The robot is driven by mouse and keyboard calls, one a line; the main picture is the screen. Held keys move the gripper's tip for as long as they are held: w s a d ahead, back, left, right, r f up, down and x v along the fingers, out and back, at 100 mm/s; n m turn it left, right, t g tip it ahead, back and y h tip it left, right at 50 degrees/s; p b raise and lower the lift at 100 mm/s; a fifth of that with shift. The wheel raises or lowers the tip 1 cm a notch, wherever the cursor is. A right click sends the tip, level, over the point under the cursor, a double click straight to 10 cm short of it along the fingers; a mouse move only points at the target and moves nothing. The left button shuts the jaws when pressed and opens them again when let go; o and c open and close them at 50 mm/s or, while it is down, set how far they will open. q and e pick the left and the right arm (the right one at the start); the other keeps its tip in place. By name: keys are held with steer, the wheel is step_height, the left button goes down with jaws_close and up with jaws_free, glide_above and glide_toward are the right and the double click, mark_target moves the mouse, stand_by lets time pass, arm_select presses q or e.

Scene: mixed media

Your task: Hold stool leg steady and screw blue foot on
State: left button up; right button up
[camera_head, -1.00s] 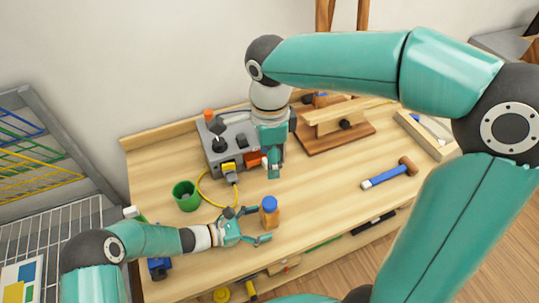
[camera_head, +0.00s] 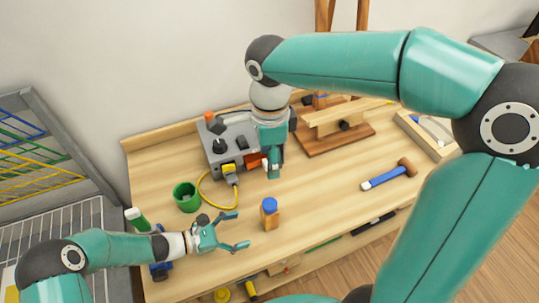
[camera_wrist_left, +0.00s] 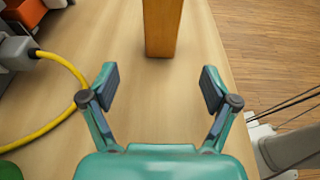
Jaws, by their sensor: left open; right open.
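The stool leg (camera_head: 269,220) is a short orange-brown wooden post standing upright near the bench's front edge. The blue foot (camera_head: 269,204) sits on its top end; I cannot tell how tightly. My left gripper (camera_head: 241,230) is open and empty, to the left of the leg and apart from it. In the left wrist view, the leg (camera_wrist_left: 162,28) stands beyond the open fingertips (camera_wrist_left: 159,78), roughly centred between them; its top is cut off. My right gripper (camera_head: 273,172) is open, pointing down behind the leg, above the bench and away from it.
A grey control box (camera_head: 212,155) with a yellow cable (camera_head: 207,200) stands at the back left, a green cup (camera_head: 187,197) in front of it. A wooden stand (camera_head: 330,137) is at the back. The bench between leg and hammer is clear.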

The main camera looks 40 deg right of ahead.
arm_select(q)
steer(key=shift+a+r, duration=0.1)
stand_by(0.3)
steer(key=shift+r+p, duration=1.45)
steer(key=shift+r, duration=1.05)
steer(key=v, duration=1.2)
steer(key=shift+f, duration=0.2)
